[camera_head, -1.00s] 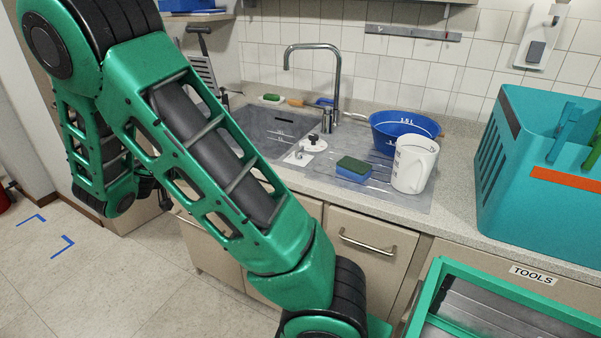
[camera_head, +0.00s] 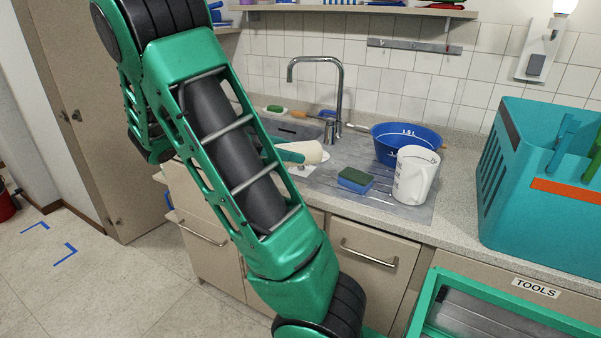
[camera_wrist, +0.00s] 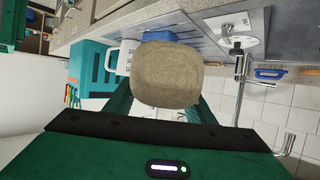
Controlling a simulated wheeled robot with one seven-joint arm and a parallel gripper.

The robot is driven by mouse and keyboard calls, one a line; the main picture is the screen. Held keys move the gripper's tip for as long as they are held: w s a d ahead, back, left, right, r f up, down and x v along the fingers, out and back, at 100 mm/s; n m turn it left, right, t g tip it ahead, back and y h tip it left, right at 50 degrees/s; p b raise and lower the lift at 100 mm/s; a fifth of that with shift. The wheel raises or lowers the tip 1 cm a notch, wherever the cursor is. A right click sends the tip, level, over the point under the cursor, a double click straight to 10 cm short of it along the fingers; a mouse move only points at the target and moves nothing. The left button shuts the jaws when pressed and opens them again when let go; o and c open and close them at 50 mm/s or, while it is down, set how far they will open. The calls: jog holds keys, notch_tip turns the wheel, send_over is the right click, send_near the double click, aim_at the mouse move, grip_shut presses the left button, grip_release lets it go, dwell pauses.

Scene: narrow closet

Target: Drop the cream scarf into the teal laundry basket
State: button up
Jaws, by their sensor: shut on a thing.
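The cream scarf (camera_wrist: 168,75) is a rolled beige bundle. It sits between the two green fingers of my gripper (camera_wrist: 162,102) in the wrist view. In the head view, part of the scarf (camera_head: 308,152) shows beyond my arm, above the sink area, with a green finger beside it. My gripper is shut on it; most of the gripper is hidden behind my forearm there. The teal laundry basket (camera_head: 499,190) has slotted sides and an orange stripe. It stands on the counter at the right, well apart from the scarf. Teal and green pieces show at its top.
A white measuring jug (camera_head: 413,175), a blue basin (camera_head: 392,143) and a blue-green sponge (camera_head: 354,180) stand on the drainer between scarf and basket. The tap (camera_head: 338,85) rises behind the sink.

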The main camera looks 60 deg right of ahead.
jog(key=d+f, duration=0.1)
jog(key=d, duration=0.2)
jog(key=d+f, duration=0.4)
jog(key=d, duration=0.1)
jog(key=shift+d+f, duration=0.15)
jog(key=shift+d, duration=0.15)
jog(key=shift+f, duration=1.95)
jog(key=shift+f, duration=0.35)
jog(key=o, duration=1.1)
jog(key=shift+w, duration=0.1)
